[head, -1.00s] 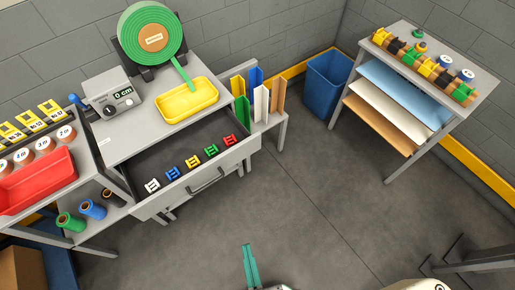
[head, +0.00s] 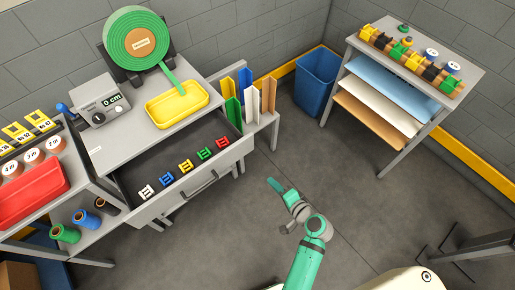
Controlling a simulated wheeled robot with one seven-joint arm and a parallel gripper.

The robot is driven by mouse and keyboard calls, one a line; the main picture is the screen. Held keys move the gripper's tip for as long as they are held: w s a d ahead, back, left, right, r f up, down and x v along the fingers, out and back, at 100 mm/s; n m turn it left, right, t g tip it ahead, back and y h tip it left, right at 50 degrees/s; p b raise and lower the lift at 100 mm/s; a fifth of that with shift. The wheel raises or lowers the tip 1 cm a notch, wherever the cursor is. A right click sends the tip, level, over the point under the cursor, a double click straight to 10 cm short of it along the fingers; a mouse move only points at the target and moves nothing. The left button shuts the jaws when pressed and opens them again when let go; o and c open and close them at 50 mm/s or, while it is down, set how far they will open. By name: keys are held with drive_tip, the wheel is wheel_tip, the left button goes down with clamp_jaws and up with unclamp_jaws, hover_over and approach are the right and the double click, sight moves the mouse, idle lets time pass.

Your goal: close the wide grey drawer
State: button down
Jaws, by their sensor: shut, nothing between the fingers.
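The wide grey drawer (head: 154,208) stands pulled out from under the grey workbench at left. Its front panel has a dark bar handle (head: 201,187). Inside lie small clips in a row: white, blue, yellow, green and red. My gripper (head: 273,184) is over the floor to the right of the drawer front, apart from it, with its teal fingers together and empty.
On the bench are a green tape roll (head: 138,40), a yellow tray (head: 177,105) and a length counter (head: 102,100). Upright coloured panels (head: 252,100) stand right of the drawer. A blue bin (head: 316,82) and a shelf table stand farther right. The floor between is open.

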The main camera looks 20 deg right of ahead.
drive_tip(key=w+d+r+t+y, duration=0.1)
drive_tip(key=w+d+r+y, duration=0.15)
drive_tip(key=r, duration=0.25)
approach(252, 144)
drive_tip(key=shift+h, duration=0.25)
drive_tip(key=x, duration=0.4)
drive_tip(key=shift+w+a+f, duration=0.1)
drive_tip(key=shift+a+f, duration=0.05)
drive_tip(key=shift+a, duration=0.1)
drive_tip(key=shift+w+a, duration=0.25)
drive_tip(key=shift+w, duration=0.5)
